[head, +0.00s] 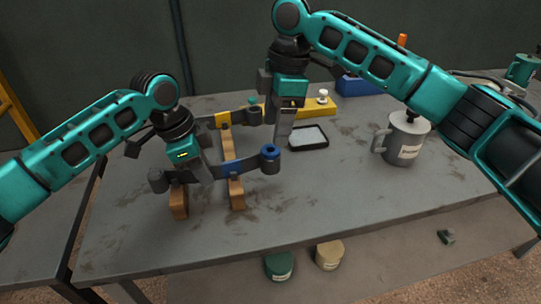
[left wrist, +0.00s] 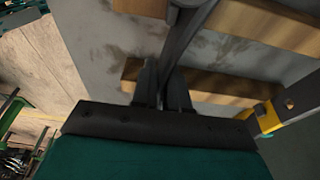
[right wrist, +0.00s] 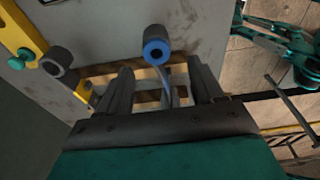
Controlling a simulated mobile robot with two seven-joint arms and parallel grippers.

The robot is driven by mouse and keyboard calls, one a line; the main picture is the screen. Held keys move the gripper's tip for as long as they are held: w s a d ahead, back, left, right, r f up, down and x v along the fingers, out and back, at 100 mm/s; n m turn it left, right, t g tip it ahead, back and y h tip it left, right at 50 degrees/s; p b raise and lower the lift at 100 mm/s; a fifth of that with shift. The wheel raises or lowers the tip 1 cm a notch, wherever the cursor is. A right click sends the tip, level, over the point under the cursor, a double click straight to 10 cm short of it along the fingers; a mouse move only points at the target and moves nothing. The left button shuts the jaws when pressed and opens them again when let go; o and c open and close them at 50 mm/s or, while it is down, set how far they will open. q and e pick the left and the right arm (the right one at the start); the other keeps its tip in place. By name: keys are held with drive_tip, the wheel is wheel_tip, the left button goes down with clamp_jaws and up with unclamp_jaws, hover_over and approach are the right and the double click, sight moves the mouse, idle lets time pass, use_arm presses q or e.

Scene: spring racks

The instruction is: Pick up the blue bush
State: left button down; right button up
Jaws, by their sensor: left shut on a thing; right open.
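The blue bush (head: 270,153) is a short ring at the right end of a dark leaf spring (head: 245,164) with a blue band, which lies over wooden blocks (head: 237,192). It also shows upright in the right wrist view (right wrist: 157,50), ahead of the open fingers. My right gripper (head: 283,138) is open and empty, just above and behind the bush in the head view. My left gripper (head: 207,178) is shut on the dark spring (left wrist: 182,50), left of the bush. In the left wrist view, the spring passes between its fingertips (left wrist: 163,95).
A second spring with a yellow band (head: 223,119) lies behind. A black-rimmed tray (head: 308,138), a grey mug (head: 403,140) and a blue box (head: 358,86) are to the right. The table's front right is clear.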

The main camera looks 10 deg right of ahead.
drive_tip(key=f, duration=0.5)
drive_tip(key=shift+w+a, duration=0.25)
drive_tip(key=shift+a, duration=0.05)
drive_tip(key=shift+c, duration=0.4)
drive_tip(key=c, duration=1.1)
